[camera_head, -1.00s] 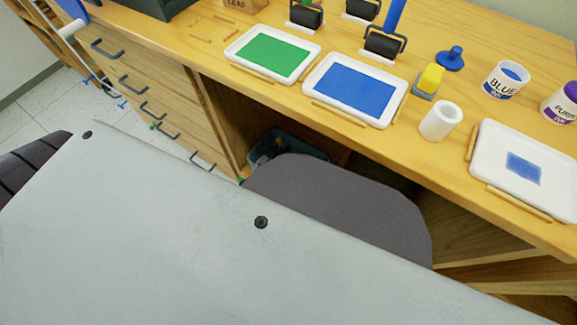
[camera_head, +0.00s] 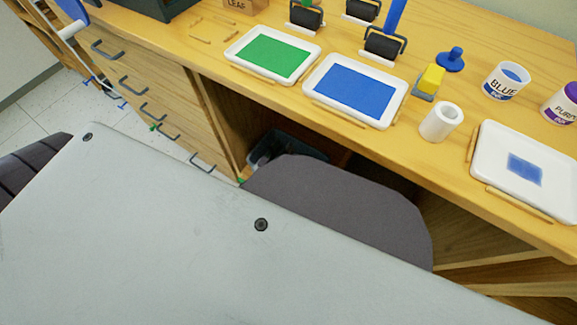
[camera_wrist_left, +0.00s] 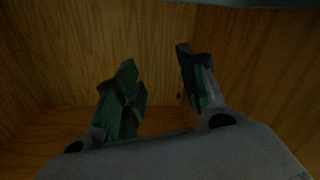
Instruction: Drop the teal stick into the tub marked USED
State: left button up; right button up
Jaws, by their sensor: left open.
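My left gripper shows in the left wrist view (camera_wrist_left: 156,60). Its two dark green-padded fingers stand apart with nothing between them, inside a dim wooden space. In the head view I cannot make out its fingers clearly. I cannot find the teal stick in either view. A dark open tub (camera_head: 262,148) sits in the recess under the counter, partly hidden by a grey rounded shape. No USED marking can be read on it. My right gripper is not in view.
Drawers with dark handles (camera_head: 133,86) are at left.

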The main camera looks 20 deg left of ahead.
pick_arm(q)
jog(key=shift+s, duration=0.15)
jog(key=s+a, duration=0.1)
jog(key=s, duration=1)
jog(key=shift+s+r, duration=0.15)
jog(key=shift+s, duration=0.2)
jog(key=shift+a, duration=0.1)
jog(key=shift+r+p, duration=2)
jog(key=shift+p, duration=0.35)
dwell(1.5)
dwell(0.7)
